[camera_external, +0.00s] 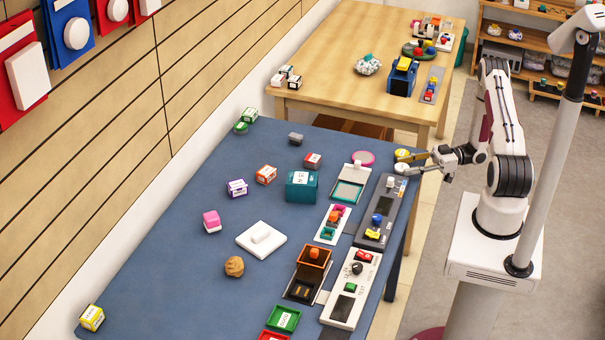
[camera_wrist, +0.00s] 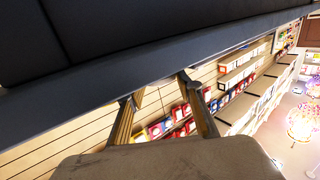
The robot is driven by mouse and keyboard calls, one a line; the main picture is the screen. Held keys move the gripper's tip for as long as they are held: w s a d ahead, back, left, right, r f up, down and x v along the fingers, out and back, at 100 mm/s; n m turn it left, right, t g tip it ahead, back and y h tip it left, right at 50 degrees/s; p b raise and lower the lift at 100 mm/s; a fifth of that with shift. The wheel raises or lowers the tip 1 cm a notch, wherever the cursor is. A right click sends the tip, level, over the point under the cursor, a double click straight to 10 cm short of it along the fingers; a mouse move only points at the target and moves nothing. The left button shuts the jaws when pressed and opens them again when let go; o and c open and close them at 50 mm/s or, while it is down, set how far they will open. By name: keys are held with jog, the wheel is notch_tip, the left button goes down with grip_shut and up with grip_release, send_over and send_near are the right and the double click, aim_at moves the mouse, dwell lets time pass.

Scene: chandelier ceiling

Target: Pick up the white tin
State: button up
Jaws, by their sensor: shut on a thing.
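The white tin (camera_external: 401,168) is a small round pale tin near the back right edge of the blue table. My gripper (camera_external: 404,164) reaches in from the right, low at this edge, and is shut on the white tin. A round yellow tin (camera_external: 402,154) sits just behind it, close to the upper finger. In the wrist view the two fingers of my gripper (camera_wrist: 156,92) stand apart. The tin cannot be made out between them there.
A pink disc (camera_external: 362,158), a teal box (camera_external: 301,186) and a grey panel (camera_external: 390,207) with coloured parts lie nearby on the blue table (camera_external: 165,235). A wooden table (camera_external: 330,60) stands behind. The floor right of the blue table is clear up to my base.

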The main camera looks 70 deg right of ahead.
jog(key=shift+r, duration=0.15)
jog(key=shift+r, duration=4.85)
